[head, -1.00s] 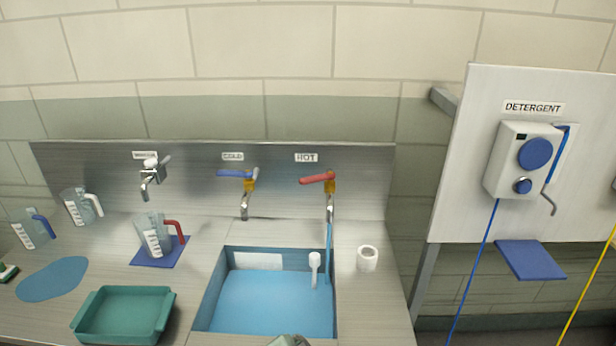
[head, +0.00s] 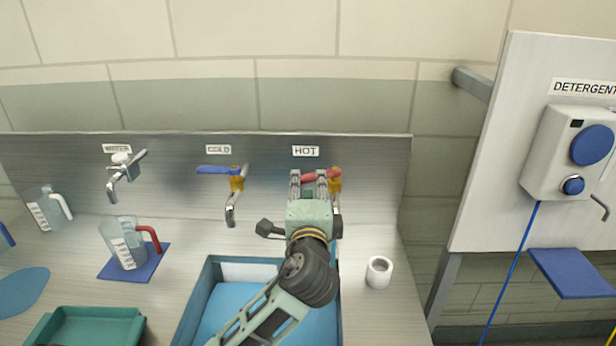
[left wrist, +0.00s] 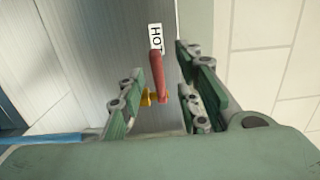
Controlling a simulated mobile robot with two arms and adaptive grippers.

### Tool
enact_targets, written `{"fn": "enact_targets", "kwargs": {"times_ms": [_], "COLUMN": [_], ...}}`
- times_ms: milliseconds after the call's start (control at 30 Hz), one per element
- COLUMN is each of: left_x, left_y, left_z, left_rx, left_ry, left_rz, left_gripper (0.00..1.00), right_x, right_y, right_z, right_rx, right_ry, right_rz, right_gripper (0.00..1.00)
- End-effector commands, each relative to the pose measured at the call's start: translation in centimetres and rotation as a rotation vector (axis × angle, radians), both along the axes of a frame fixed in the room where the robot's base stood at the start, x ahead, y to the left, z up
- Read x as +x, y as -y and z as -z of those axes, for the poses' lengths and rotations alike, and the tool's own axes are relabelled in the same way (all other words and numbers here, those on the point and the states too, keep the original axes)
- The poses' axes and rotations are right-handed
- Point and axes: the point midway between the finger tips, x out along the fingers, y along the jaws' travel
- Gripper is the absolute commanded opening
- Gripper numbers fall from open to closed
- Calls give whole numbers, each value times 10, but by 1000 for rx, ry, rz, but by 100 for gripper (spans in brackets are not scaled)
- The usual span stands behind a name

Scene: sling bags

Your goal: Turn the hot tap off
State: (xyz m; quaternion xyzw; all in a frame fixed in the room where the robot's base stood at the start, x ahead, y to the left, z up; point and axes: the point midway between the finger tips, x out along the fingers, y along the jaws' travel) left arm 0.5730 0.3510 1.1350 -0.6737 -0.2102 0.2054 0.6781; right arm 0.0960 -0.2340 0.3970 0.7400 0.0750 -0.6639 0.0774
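The hot tap's red lever (head: 322,176) sits on a yellow valve body (head: 335,186) under the HOT label (head: 305,151). The lever points left along the backsplash. My left gripper (head: 308,180) is open in front of it. In the left wrist view the red lever (left wrist: 159,73) shows between the two spread fingers, with the yellow valve body (left wrist: 148,97) beside the left finger. I cannot tell whether a finger touches the lever. My right gripper is not in view.
The cold tap with a blue lever (head: 217,170) stands left of the hot tap. Below is the blue-lined sink (head: 225,310). A white cup (head: 379,272) stands right of it. Jugs, including one with a red handle (head: 124,240), and a green tray (head: 85,330) lie left.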

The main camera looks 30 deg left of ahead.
Motion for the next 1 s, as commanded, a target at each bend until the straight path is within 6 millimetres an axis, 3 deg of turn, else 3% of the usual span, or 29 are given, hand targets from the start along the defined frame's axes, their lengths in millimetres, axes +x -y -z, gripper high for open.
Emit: {"fn": "enact_targets", "kwargs": {"times_ms": [200, 633, 1000], "left_x": [28, 39, 39], "left_y": [-19, -27, -26], "left_z": [-1, 1, 2], "left_rx": [-2, -5, -5], "left_ry": [-2, -2, -2], "left_rz": [-1, 0, 0], "left_gripper": [31, 31, 0], "right_x": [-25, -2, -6], "right_y": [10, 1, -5], "right_z": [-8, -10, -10], "right_rx": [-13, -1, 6], "right_ry": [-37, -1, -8], "right_rz": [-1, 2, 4], "right_gripper": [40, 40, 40]}}
